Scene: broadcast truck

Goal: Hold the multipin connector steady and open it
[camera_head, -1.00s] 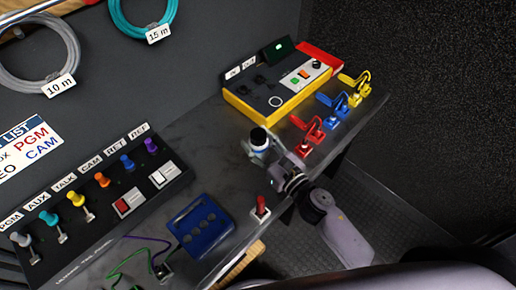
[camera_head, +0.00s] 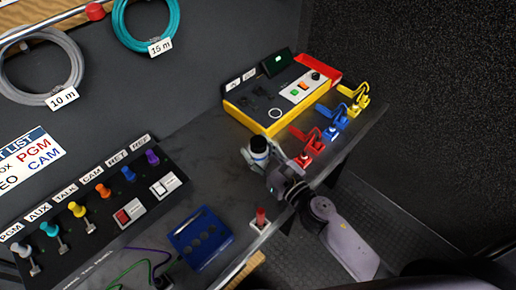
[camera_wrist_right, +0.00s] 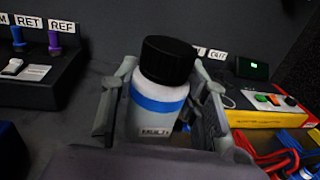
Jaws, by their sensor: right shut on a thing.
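The multipin connector (camera_wrist_right: 158,103) is a light grey cylinder with a blue band, a label and a black cap (camera_wrist_right: 168,60). The cap is seated on top of it. In the head view the connector (camera_head: 259,157) stands upright, or nearly so, at the middle of the bench, with its black cap (camera_head: 258,144) up. My right gripper (camera_wrist_right: 163,105) is shut on the connector's body, one finger on each side, below the cap. In the head view my right gripper (camera_head: 262,160) reaches it from the lower right. The connector's foot is hidden. My left gripper is not in view.
A yellow-edged tester box (camera_head: 275,95) stands behind the connector. Red, blue and yellow clamps (camera_head: 330,125) line the bench's right edge. A panel of coloured plugs (camera_head: 95,210), a blue holder (camera_head: 200,238) and a red switch (camera_head: 261,218) lie left and in front. Bare bench lies left of the connector.

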